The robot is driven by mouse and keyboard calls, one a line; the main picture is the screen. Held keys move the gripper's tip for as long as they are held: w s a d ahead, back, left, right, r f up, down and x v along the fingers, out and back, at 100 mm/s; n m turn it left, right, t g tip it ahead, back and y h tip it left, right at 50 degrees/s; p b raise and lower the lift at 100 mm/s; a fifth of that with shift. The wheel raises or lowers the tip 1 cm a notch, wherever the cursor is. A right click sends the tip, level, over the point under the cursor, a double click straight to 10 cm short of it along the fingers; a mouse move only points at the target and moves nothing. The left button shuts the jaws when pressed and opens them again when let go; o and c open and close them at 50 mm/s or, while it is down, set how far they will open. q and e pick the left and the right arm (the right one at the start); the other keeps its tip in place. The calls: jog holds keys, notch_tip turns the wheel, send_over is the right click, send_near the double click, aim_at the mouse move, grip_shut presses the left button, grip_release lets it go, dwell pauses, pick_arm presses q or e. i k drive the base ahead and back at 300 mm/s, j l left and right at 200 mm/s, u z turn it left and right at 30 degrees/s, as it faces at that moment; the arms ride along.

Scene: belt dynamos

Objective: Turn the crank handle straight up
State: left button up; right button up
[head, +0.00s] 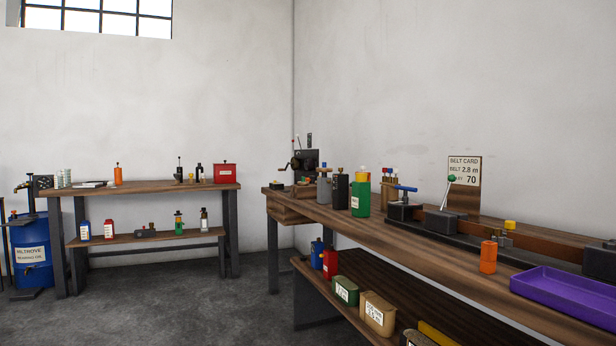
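A dark machine (307,157) stands at the far end of the right workbench. A small crank handle (285,167) seems to stick out from its left side, roughly level and pointing left. It is small and far off, so its exact angle is hard to tell. Neither of my grippers is in view, and nothing touches the machine.
The right workbench (390,236) holds bottles, a blue-handled clamp (403,188), a green-knobbed lever (448,192), an orange cup (488,257) and a purple tray (570,292). A second bench (140,187) and blue barrel (30,252) stand left. Floor between (190,312) is clear.

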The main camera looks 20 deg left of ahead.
aim_at(295, 163)
jog(key=i+j+u, duration=0.65)
jog(key=i, duration=0.25)
jog(key=i+j+u, duration=0.15)
jog(key=i+u, duration=0.15)
jog(key=i, duration=0.2)
jog(key=i+u, duration=0.3)
jog(key=i, duration=2.45)
jog(key=j+u, duration=0.05)
jog(key=j, duration=0.05)
